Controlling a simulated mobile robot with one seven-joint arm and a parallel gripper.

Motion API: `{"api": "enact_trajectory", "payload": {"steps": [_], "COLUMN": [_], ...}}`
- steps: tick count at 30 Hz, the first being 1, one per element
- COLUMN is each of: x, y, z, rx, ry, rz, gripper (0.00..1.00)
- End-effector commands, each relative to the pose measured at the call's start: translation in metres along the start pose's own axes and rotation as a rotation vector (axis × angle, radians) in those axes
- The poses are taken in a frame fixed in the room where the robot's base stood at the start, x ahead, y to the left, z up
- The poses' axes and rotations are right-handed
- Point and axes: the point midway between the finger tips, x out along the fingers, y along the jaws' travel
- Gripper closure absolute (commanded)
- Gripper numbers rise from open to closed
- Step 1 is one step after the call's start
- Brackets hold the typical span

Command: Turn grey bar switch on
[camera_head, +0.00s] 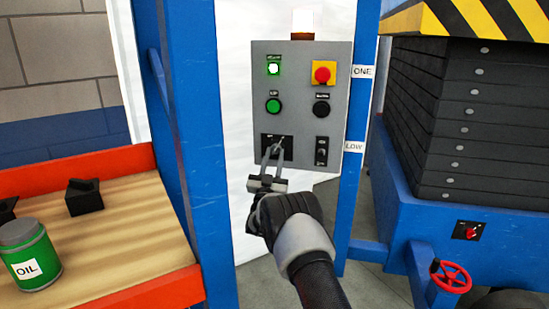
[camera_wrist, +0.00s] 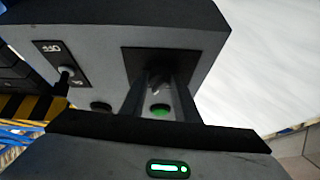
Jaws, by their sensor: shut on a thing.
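The grey bar switch (camera_head: 281,146) sits on a black plate at the lower left of the grey control panel (camera_head: 300,85). My gripper (camera_head: 273,152) reaches up to it from below, with its fingers closed around the bar. In the wrist view the bar (camera_wrist: 158,88) shows between the two fingertips (camera_wrist: 161,82), in front of the black plate (camera_wrist: 160,62). The fingers hide part of the bar and of its plate, and its exact angle is hard to tell.
A workbench (camera_head: 120,235) stands left.

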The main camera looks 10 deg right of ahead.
Motion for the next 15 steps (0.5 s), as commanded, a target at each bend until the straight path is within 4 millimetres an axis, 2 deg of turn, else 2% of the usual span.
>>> {"api": "enact_trajectory", "payload": {"steps": [10, 11, 13, 15], "x": [0.0001, 0.0001, 0.0001, 0.0001], "y": [-0.0006, -0.0006, -0.0006, -0.0006], "z": [-0.0006, -0.0005, -0.0005, -0.0005], "rx": [0.005, 0.005, 0.005, 0.004], "ry": [0.001, 0.001, 0.001, 0.001], "rz": [0.001, 0.001, 0.001, 0.0], "gripper": [0.94, 0.68, 0.57, 0.53]}}
